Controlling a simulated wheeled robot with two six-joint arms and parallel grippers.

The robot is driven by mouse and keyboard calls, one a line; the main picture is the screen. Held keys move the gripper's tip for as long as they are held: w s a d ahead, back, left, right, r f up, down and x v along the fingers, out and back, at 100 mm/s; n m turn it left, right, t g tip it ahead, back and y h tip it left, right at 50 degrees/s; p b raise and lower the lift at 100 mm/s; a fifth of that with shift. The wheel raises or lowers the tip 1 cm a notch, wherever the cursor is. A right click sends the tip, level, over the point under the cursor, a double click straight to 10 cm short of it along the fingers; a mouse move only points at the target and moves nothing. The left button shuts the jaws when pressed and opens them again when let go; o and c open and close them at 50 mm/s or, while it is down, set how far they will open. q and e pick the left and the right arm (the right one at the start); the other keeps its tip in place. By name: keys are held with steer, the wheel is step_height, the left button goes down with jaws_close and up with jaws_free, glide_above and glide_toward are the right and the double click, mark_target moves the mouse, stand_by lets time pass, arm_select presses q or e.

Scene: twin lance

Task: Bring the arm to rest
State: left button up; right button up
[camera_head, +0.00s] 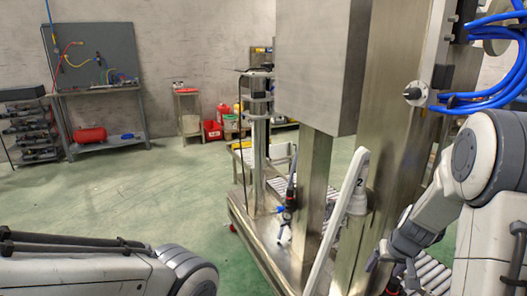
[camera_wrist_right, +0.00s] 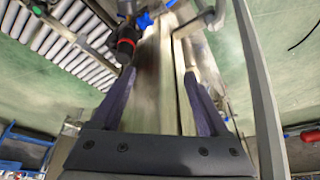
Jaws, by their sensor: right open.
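My right arm comes down at the right edge of the head view. Its gripper (camera_head: 386,262) hangs low beside the steel machine frame, and parts of it are hard to make out. In the right wrist view the gripper (camera_wrist_right: 163,95) has its two fingers spread wide, with nothing held between them. A black and red lance-like tool (camera_wrist_right: 126,42) stands just beyond the left finger there, apart from it as far as I can tell.
Blue hoses (camera_head: 490,100) hang above. A workbench (camera_head: 100,90) is far left. Green floor (camera_head: 150,200) is clear.

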steer(key=s+a+r+n+g+y, duration=0.1)
steer(key=s+a+r+n, duration=0.15)
steer(key=a, duration=0.55)
steer(key=s+a+r+n+y, duration=0.1)
steer(key=s+a+r, duration=0.15)
steer(key=a, duration=0.55)
steer(key=s+a+r+n+g, duration=0.1)
steer(key=s+a+n, duration=0.15)
steer(key=a, duration=0.55)
steer(key=s+a+r+n+g, duration=0.1)
steer(key=s+a+n, duration=0.15)
steer(key=s, duration=0.65)
steer(key=s+a+r+n+g, duration=0.15)
steer(key=s+a, duration=0.25)
steer(key=s, duration=0.4)
step_height(320, 180, up, 20)
steer(key=p, duration=2)
steer(key=shift+s+f, duration=0.15)
steer(key=shift+s, duration=0.15)
